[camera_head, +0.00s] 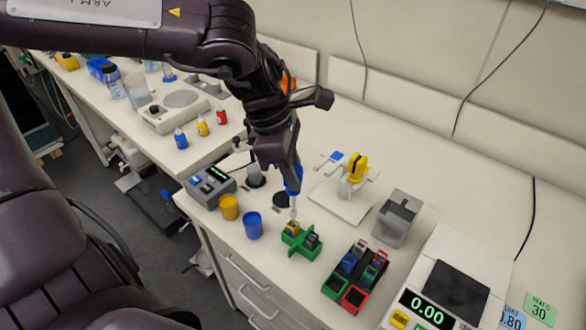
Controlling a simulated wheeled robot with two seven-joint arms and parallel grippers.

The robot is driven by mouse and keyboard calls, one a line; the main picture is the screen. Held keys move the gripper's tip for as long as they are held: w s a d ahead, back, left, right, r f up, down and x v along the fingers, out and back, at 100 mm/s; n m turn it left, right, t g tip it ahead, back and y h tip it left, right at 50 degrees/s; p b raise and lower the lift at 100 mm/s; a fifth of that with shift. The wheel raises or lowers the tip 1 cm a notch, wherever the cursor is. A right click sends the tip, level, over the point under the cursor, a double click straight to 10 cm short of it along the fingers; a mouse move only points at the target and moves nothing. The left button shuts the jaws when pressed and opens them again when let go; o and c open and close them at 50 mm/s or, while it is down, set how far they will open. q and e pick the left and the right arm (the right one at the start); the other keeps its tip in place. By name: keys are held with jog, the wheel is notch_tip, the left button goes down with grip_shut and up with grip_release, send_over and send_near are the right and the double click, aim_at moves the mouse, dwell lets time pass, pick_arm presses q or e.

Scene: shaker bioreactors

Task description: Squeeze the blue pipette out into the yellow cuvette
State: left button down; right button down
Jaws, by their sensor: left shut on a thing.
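My left gripper (291,170) reaches down from above and is shut on the blue pipette (294,188). The pipette hangs close to upright, its pale tip pointing down. The yellow cuvette (291,229) stands in a green cross-shaped holder (299,248) right below the tip. The tip is at or just over the cuvette's mouth; I cannot tell whether it is inside. A dark grey cuvette (311,241) stands in the same holder, to the right. My right gripper is not in view.
A yellow cup (229,207) and a blue cup (253,226) stand left of the holder. A white stand with a yellow pipette-like piece (356,168) is behind right. A green-and-red rack (336,287), a grey box (398,218) and a scale (457,284) are to the right.

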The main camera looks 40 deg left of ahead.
pick_arm(q)
jog(key=shift+r+p, duration=1.15)
jog(key=shift+r, duration=0.8)
